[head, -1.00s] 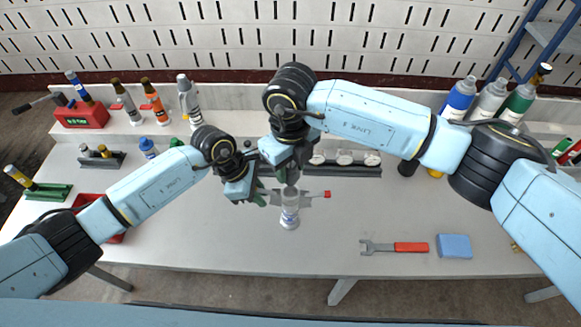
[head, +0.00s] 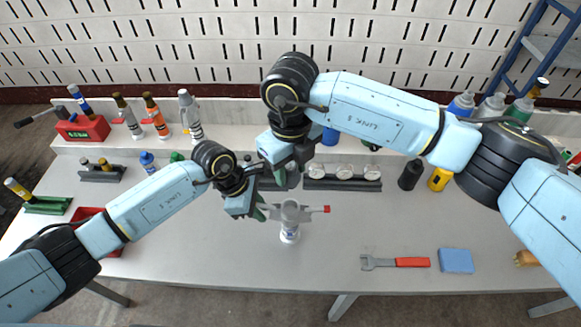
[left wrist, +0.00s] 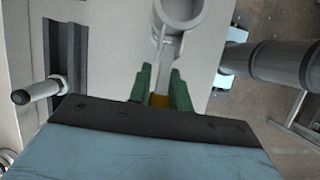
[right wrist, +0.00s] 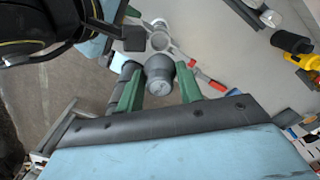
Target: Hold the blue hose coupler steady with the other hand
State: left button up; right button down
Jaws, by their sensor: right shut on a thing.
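A pale grey upright piece with a blue band (head: 289,236) stands on the table; I take it as the blue hose coupler. A grey ring (head: 291,212) with side arms sits at its top; the right arm ends in a red tip (head: 327,209). My left gripper (head: 262,212) is at the left arm; in the left wrist view its green fingers flank that arm and its amber end (left wrist: 159,100). Whether they press on it is unclear. My right gripper (head: 287,180) is shut on a grey cylinder (right wrist: 160,75), above and behind the ring.
A dark rack with round pale tops (head: 343,179) stands behind. A red-handled wrench (head: 398,262) and a blue block (head: 456,261) lie at right. Bottles and a red box (head: 84,128) line the back. The front middle of the table is clear.

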aim_at(290, 166)
pick_arm(q)
jog(key=o, duration=0.4)
jog(key=shift+o, duration=0.2)
pick_arm(e)
jog(key=shift+r+p, duration=1.3)
jog(key=shift+r, duration=1.2)
pick_arm(q)
jog(key=d+v, duration=0.1)
jog(key=v, duration=1.3)
jog(key=shift+r, duration=0.35)
